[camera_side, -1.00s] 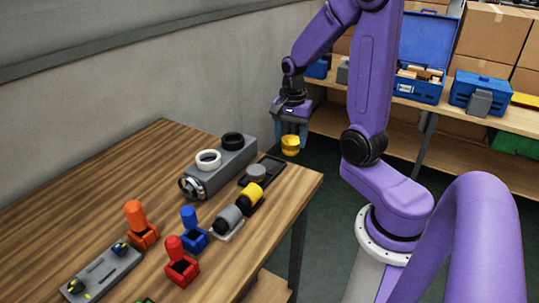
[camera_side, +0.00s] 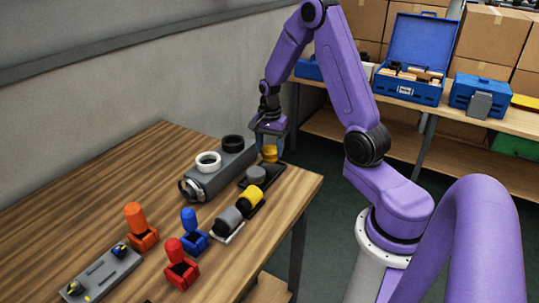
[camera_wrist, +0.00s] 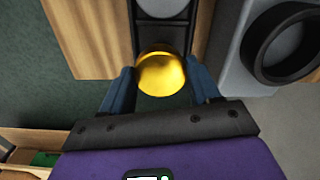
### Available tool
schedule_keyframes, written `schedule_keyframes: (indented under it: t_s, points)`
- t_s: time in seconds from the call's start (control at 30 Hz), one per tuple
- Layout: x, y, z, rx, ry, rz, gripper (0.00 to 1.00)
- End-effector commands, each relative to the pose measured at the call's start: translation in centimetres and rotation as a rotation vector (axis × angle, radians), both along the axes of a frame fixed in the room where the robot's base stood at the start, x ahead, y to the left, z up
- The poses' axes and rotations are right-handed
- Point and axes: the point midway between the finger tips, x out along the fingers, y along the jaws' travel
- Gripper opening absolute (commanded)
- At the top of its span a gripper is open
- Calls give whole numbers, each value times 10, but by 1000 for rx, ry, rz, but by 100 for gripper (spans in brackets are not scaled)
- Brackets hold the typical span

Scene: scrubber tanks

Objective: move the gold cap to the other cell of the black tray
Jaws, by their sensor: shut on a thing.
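The gold cap (camera_side: 269,154) is held between the two fingers of my gripper (camera_side: 268,148), at the far right end of the black tray (camera_side: 280,168). In the wrist view the gold cap (camera_wrist: 160,76) sits between the blue fingers and covers the near end of the tray. A grey round cap (camera_side: 256,174) stands in the tray's other cell; its edge shows at the top of the wrist view (camera_wrist: 163,8). I cannot tell whether the gold cap touches the tray floor.
A grey block (camera_side: 218,170) with a white ring (camera_side: 208,160) and a black ring (camera_side: 233,143) stands close to the left of the tray. A yellow cylinder (camera_side: 250,197) in a black holder and a grey cylinder (camera_side: 229,218) lie in front. The table edge is close on the right.

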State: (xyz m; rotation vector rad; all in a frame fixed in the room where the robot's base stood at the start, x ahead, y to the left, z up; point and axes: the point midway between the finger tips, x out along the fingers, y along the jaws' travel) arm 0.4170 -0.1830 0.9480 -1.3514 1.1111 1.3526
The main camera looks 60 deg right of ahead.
Motion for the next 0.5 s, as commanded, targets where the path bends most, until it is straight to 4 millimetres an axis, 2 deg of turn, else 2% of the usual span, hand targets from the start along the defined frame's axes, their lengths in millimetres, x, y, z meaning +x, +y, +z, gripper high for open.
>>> schedule_keyframes:
  t_s: [0.23, 0.5]
  points:
    - [2, -1, -30, 1, 2, 0, 22]
    - [2, -1, -33, 0, -1, 0, 22]
